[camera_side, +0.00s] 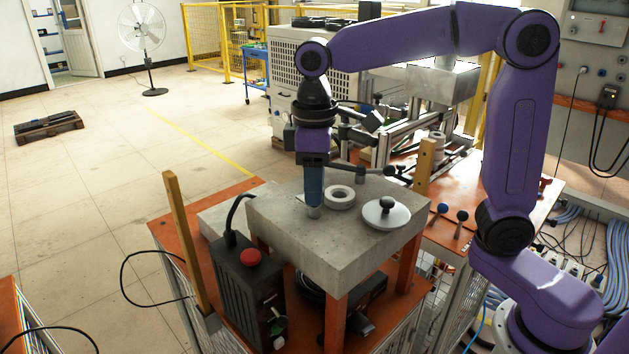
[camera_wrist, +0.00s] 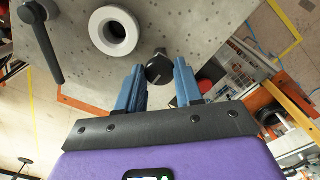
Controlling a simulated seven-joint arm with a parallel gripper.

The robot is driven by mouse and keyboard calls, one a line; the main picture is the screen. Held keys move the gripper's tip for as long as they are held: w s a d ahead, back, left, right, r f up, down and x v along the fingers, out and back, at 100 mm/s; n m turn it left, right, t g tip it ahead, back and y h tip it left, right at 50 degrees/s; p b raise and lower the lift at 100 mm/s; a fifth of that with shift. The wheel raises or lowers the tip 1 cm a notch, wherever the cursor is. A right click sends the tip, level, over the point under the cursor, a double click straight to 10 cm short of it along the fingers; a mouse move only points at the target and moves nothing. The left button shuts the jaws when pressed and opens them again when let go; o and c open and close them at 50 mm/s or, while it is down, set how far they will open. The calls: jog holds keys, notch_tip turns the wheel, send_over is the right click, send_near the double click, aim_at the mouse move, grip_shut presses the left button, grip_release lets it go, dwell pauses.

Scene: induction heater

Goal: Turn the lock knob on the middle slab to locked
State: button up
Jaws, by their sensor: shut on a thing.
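The middle slab (camera_side: 290,235) is a thick grey concrete block on orange legs, and its speckled top also fills much of the wrist view (camera_wrist: 190,25). The lock knob (camera_wrist: 159,68) shows in the wrist view as a small dark round knob with a pale line on its face. My gripper (camera_side: 314,206) points straight down at the slab top in the side view, with its blue fingers shut on the knob from both sides. In the side view the fingers mostly hide the knob, with a grey cylindrical part showing below. I cannot read any locked or unlocked marking.
A white ring (camera_side: 340,197) lies close beside my gripper on the slab. A pale disc with a black knob (camera_side: 386,215) sits farther right. A black box with a red button (camera_side: 250,257) stands in front. A wooden post (camera_side: 186,240) rises at left.

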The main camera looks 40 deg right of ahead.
jog(key=m, duration=0.4)
jog(key=shift+m, duration=0.3)
jog(key=m, duration=0.4)
jog(key=shift+r, duration=0.1)
jog(key=m, duration=0.5)
jog(key=shift+m, duration=1.8)
jog(key=o, duration=1)
jog(key=shift+o, duration=0.2)
notch_tip(320, 180, up, 17)
jog(key=shift+r, duration=0.15)
